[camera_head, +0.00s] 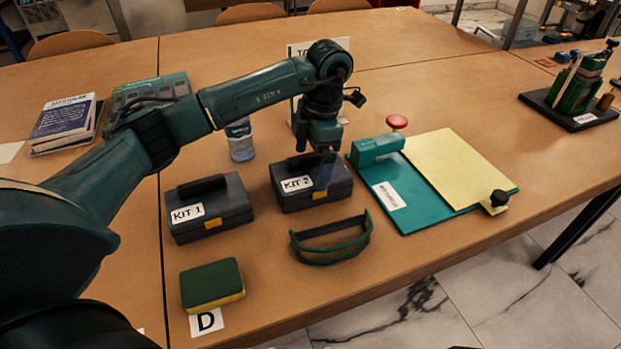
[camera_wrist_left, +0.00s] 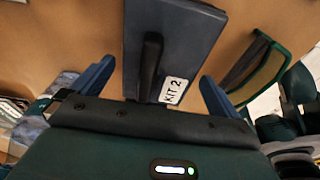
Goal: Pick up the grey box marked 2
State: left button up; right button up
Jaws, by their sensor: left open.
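The dark grey box marked KIT 2 (camera_head: 300,199) sits on the wooden table, with a dark handle on top and an orange latch in front. My left gripper (camera_head: 322,172) points down over this box and hides part of its lid. In the left wrist view the box (camera_wrist_left: 196,40) lies between the two blue fingers of my open left gripper (camera_wrist_left: 153,82), with its dark handle (camera_wrist_left: 151,65) in the gap. The fingers are apart and hold nothing. I cannot tell the exact height of the fingertips. My right gripper is not in view.
A similar box marked KIT 1 (camera_head: 207,210) stands close on the left. Green-rimmed goggles (camera_head: 331,250) lie in front, a teal clamp board (camera_head: 410,215) to the right, a bottle (camera_head: 240,146) behind. A green sponge (camera_head: 211,284) lies near the front edge.

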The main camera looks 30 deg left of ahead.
aim_at(310, 170)
pick_arm(q)
jog(key=f, duration=0.4)
jog(key=shift+s+a+f, duration=0.15)
jog(key=shift+s, duration=0.1)
jog(key=shift+c, duration=0.3)
jog(key=c, duration=0.9)
jog(key=shift+c, duration=0.4)
